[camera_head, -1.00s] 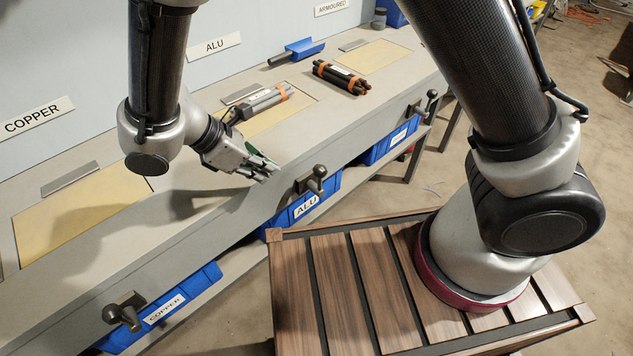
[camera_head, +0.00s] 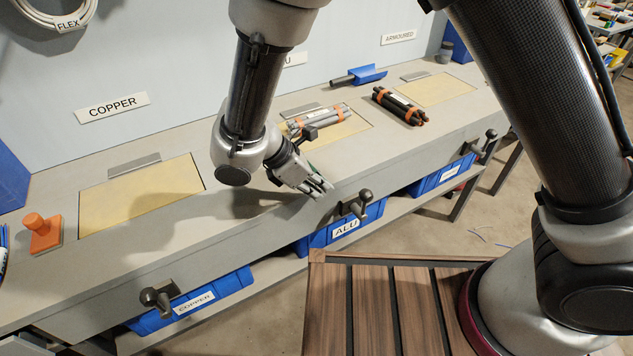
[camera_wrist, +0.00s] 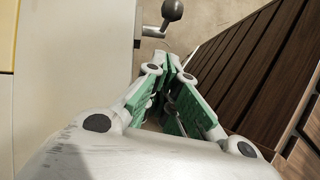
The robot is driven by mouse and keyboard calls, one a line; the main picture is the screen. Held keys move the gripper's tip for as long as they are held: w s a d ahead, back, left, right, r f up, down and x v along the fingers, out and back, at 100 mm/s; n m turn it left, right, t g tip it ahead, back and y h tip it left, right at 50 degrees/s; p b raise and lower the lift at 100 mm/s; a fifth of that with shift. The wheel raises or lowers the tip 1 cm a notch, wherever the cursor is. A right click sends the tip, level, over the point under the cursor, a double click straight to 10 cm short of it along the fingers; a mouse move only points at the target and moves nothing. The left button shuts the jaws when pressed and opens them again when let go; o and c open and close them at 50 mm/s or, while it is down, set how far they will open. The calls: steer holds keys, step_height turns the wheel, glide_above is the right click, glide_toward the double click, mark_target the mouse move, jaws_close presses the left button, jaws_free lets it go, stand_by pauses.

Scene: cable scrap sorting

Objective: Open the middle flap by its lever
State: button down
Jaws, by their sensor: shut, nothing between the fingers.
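The middle flap (camera_head: 352,126) is a tan panel under the ALU label, lying flush in the bench top. A bundle of grey cable pieces (camera_head: 318,117) with orange bands lies on it. Its lever (camera_head: 357,204), a dark handle with a round knob, sits on the bench's front face above the ALU bin. My gripper (camera_head: 325,187) is shut and empty, over the bench's front edge just left of the lever and apart from it. In the wrist view the lever (camera_wrist: 166,20) shows beyond the closed green-padded fingertips (camera_wrist: 170,72).
Similar levers are at the copper end (camera_head: 157,298) and armoured end (camera_head: 488,138). Blue bins (camera_head: 340,232) stand on the shelf below. An orange-handled tool (camera_head: 42,232) stands far left.

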steer(key=w+d+f, duration=0.2)
steer(key=d+f, duration=0.3)
steer(key=d, duration=0.1)
steer(key=shift+w+d+f, duration=0.2)
steer(key=shift+w+d, duration=0.1)
